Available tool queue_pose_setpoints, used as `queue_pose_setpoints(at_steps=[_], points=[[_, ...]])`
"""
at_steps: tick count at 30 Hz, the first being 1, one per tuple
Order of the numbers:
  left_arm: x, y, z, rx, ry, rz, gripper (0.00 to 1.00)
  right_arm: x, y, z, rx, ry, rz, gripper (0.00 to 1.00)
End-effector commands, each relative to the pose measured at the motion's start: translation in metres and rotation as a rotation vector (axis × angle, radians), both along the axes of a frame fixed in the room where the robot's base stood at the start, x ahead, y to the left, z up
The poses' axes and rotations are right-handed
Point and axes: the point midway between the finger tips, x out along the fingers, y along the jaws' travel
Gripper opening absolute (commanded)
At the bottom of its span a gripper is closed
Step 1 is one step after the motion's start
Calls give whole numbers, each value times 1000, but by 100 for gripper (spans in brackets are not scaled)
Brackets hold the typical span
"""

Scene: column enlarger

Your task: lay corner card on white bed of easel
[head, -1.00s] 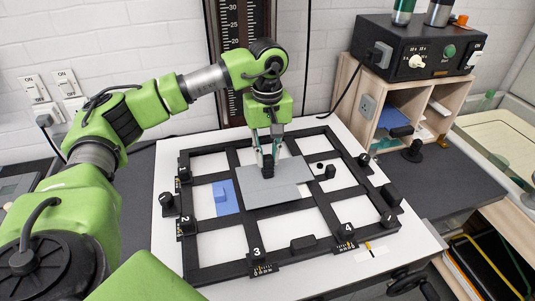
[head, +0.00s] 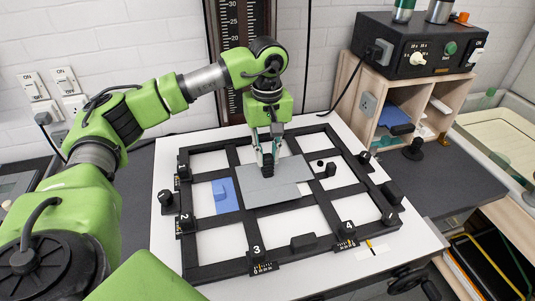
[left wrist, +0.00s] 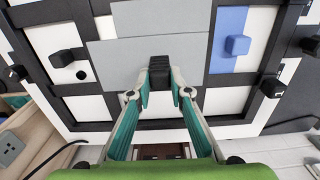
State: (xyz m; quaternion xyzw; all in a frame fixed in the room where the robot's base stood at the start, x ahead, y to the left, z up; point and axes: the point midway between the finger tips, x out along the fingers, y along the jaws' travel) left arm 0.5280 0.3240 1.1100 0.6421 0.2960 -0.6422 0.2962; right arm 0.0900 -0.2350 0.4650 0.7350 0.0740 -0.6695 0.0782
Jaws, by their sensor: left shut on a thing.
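A flat grey card (head: 275,194) with a stepped outline, apparently the corner card, lies over the middle bars of the easel's black frame (head: 205,272). It also shows in the left wrist view (left wrist: 115,50). My left gripper (head: 268,164) points down over the card's back part. In the left wrist view, the left gripper (left wrist: 160,80) is shut on the black knob of the card. I cannot tell whether the card rests on the frame or hangs slightly above it. The white bed (head: 222,244) shows through the frame's openings. My right gripper is not in view.
A blue card (head: 226,197) with a blue knob lies in a left opening. Black numbered blocks, such as block 3 (head: 257,252), stand around the frame. A column with a scale (head: 232,60) rises behind. A wooden shelf (head: 418,105) carrying a black control box (head: 420,45) stands right.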

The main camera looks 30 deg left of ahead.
Motion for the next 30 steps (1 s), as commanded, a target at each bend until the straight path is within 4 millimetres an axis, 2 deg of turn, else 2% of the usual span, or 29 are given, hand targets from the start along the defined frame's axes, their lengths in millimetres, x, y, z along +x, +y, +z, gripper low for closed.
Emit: queue_pose_setpoints(at_steps=[25,26,27,28,30], points=[[0,0,-8,0,0,0,0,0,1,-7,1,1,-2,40],[0,0,-8,0,0,0,24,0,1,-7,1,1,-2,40],[0,0,-8,0,0,0,34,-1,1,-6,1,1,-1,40],[0,0,-8,0,0,0,38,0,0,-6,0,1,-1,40],[0,0,-8,0,0,0,38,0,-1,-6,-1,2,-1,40]])
